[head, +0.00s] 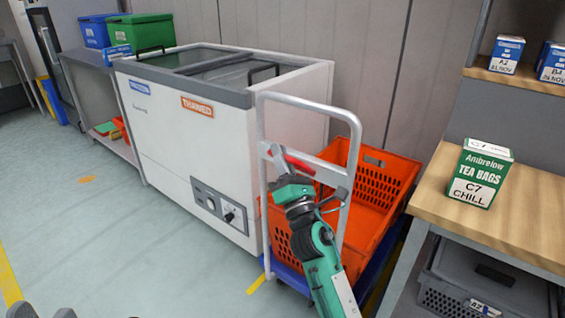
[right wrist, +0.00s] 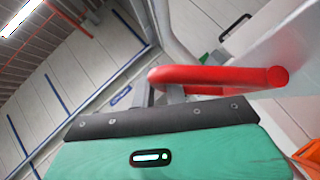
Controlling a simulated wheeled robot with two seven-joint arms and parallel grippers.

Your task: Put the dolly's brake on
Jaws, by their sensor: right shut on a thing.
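The dolly (head: 357,107) has a pale tubular handle frame and a blue base (head: 290,276), with an orange crate on it. A red brake lever (head: 299,163) sits on the frame's crossbar. My right gripper (head: 285,170) is at the crossbar, shut on the red lever.
The orange crate (head: 385,170) stands behind the handle. A white chest freezer (head: 185,125) is close on the left. A wooden-topped bench (head: 525,215) with a tea bags box (head: 480,172) is on the right. The floor at the left is clear.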

